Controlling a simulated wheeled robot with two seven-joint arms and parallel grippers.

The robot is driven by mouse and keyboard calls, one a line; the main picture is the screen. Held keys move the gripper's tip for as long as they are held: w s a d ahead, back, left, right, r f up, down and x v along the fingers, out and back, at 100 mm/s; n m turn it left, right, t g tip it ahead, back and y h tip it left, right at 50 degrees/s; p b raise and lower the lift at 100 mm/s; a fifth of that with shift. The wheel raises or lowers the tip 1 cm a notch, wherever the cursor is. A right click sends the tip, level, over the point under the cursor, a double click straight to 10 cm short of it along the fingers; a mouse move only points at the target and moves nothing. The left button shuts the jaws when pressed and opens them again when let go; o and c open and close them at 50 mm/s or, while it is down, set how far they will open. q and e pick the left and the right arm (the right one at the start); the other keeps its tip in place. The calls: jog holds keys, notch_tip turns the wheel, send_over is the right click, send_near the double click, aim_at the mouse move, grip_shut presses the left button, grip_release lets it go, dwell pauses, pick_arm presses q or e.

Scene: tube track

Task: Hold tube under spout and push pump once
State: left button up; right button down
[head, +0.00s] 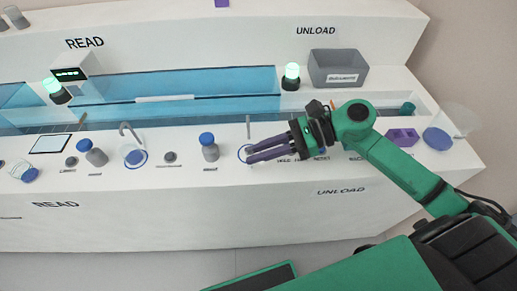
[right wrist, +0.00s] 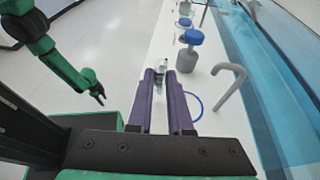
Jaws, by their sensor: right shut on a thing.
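My right gripper (head: 250,154) reaches in from the right with purple fingers. In the right wrist view it (right wrist: 160,78) is shut on a small clear tube (right wrist: 160,88), mostly hidden between the fingers. A grey hooked spout (right wrist: 230,85) stands to the right of the fingers, apart from them; it shows as a thin post in the head view (head: 248,127). A blue ring (right wrist: 196,107) marks the counter near the spout. The pump, a grey bottle with a blue top (head: 208,145), stands left of the fingertips. My left gripper (right wrist: 100,97) is far left, its jaws too small to tell.
Another hooked spout (head: 130,133) and blue-topped bottle (head: 96,155) stand farther left on the white counter. A grey bin (head: 337,76) and a green lamp (head: 291,78) are behind. Purple blocks (head: 402,137) sit right. A blue channel runs along the back.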

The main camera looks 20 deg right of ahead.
jog(key=s+a+r+p, duration=0.1)
jog(key=s+r+p, duration=0.2)
jog(key=r, duration=0.3)
jog(key=shift+s, duration=0.4)
jog(key=shift+s+f, duration=0.1)
